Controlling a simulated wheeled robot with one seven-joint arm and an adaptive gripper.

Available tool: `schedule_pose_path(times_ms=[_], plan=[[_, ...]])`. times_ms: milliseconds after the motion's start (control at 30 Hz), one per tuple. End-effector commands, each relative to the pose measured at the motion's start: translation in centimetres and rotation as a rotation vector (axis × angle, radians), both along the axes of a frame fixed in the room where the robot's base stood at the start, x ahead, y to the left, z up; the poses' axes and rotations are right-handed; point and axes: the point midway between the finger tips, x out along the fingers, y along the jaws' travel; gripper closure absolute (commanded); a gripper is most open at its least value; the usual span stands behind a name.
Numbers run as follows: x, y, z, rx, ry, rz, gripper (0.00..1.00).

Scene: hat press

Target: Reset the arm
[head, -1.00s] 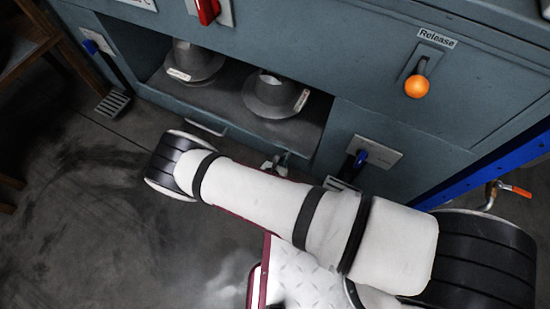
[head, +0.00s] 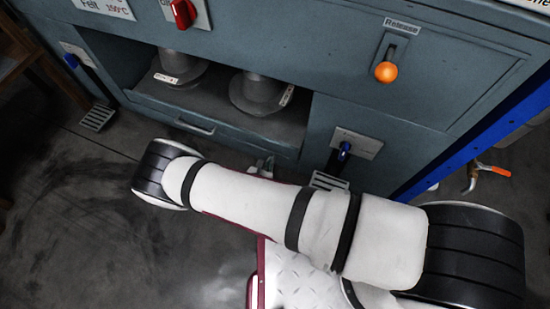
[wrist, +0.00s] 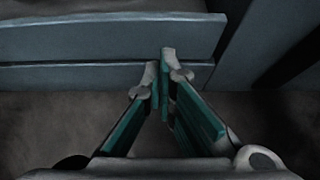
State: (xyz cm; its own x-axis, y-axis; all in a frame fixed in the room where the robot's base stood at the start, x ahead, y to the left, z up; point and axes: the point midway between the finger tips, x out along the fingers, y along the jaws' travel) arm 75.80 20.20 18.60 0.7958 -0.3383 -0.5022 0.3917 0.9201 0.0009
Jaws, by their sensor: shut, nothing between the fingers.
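My gripper (wrist: 160,82) is shut and empty in the wrist view. Its green-sided fingers meet at the tips, in front of a blue-grey panel (wrist: 100,40) with dark floor below it. In the head view my white arm lies across the lower middle, folded in front of the machine. Only a small part of my gripper (head: 262,165) shows behind the arm, near the lower edge of the machine's open shelf; the rest is hidden by the arm.
The blue-grey hat press (head: 300,50) fills the back. Two grey hat forms (head: 177,70) (head: 258,92) stand in its opening. Dark floor (head: 70,220) is clear at left.

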Motion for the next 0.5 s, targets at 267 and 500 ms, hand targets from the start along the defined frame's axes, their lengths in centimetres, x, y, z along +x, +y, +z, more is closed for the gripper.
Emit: schedule_pose_path(times_ms=[267, 500], plan=[[-4.7, 2.0, 3.6, -0.001, -0.001, 0.003, 1.00], [-6.9, 2.9, 4.8, -0.002, -0.002, 0.001, 1.00]])
